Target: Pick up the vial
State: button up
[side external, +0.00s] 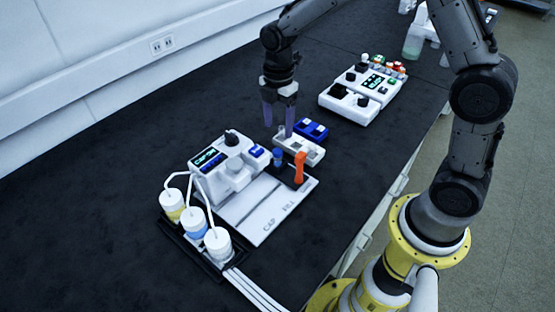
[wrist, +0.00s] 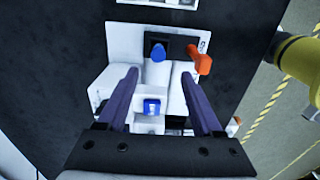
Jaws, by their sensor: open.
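A small blue-topped piece (side external: 277,155) stands in a dark holder beside an upright orange part (side external: 299,167). It may be the vial, but I cannot tell for certain. The wrist view also shows a blue piece (wrist: 158,52) on a dark square, with the orange part (wrist: 200,62) to its right. My gripper (side external: 278,130) is open and empty, with its purple fingers pointing down above the area just behind these parts. In the wrist view my gripper (wrist: 164,75) spans a white block with a blue-and-white square on it; no contact is visible.
A white device with a screen (side external: 208,160) and a white plate marked CAP and FILL (side external: 280,210) are in front. A white rack (side external: 312,156) and a blue tray (side external: 319,127) lie close by. Tubed bottles (side external: 217,242) are front left; another device (side external: 345,107) is behind. Dark tabletop is clear at left.

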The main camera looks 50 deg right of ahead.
aim_at(278, 152)
notch_tip(278, 152, down, 11)
jog(key=shift+w+r, duration=0.1)
jog(key=shift+w, duration=0.05)
grip_shut()
dwell(0.6)
